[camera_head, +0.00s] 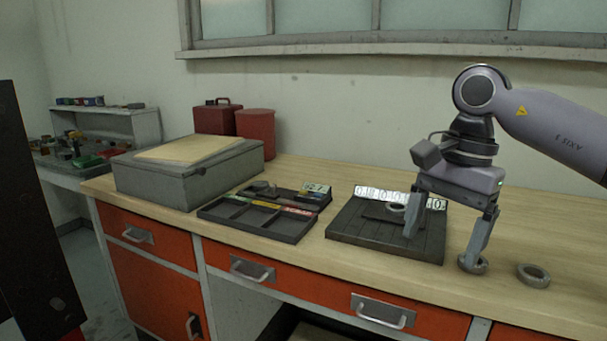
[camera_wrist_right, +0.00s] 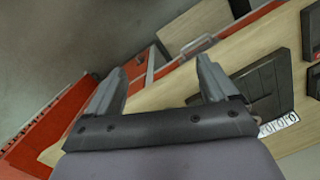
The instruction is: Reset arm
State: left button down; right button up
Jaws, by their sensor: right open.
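My right gripper (camera_head: 442,245) is open and hangs over the right side of the workbench, in front of a dark square plate (camera_head: 350,238). Nothing shows between its fingers. In the right wrist view its two spread fingers (camera_wrist_right: 158,85) show over the bench edge and orange drawers, with the plate (camera_wrist_right: 262,88) beyond the right finger. A grey ring (camera_head: 398,208) lies on the plate, behind the left finger. A second ring (camera_head: 472,265) is on the bench by the right finger's tip; I cannot tell whether they touch. My left gripper is not in view.
Another ring (camera_head: 533,275) lies on the bench farther right. A white numbered strip (camera_head: 372,194) stands behind the plate. A dark divided tray (camera_head: 255,228), a grey box (camera_head: 185,178) and red containers (camera_head: 256,131) stand to the left. The bench's back right is clear.

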jog(key=s+a+f+m+g+y+p, duration=0.15)
jog(key=s+a+f+m+y, duration=0.25)
jog(key=a+y, duration=0.55)
jog(key=s+a+f+m+g+y, duration=0.35)
jog(key=a+m+y, duration=0.2)
jog(key=a, duration=0.75)
jog(key=w+d+f+n+t+h, duration=0.15)
jog(key=d+f+n+t, duration=0.3)
jog(key=n+t, duration=0.5)
jog(key=w+d+f+n+t+h+p, duration=0.1)
jog(key=d+f+n+t+h, duration=0.35)
jog(key=n, duration=0.85)
jog(key=w+d+f+n+t+h, duration=0.15)
jog(key=d+f+n+t, duration=0.3)
jog(key=n+t, duration=0.55)
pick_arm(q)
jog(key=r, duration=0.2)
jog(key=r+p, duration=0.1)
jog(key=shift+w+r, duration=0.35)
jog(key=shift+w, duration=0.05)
pick_arm(e)
jog(key=s+d+f+m+g+h, duration=0.3)
jog(key=s+d+f+m+g, duration=0.1)
jog(key=s+f, duration=0.3)
jog(key=s+d+f+m+g+h, duration=0.4)
jog(key=s+d+f+m, duration=0.2)
jog(key=f, duration=0.5)
jog(key=shift+s+f+m, duration=0.3)
jog(key=shift+s+m, duration=0.1)
jog(key=shift+s, duration=0.7)
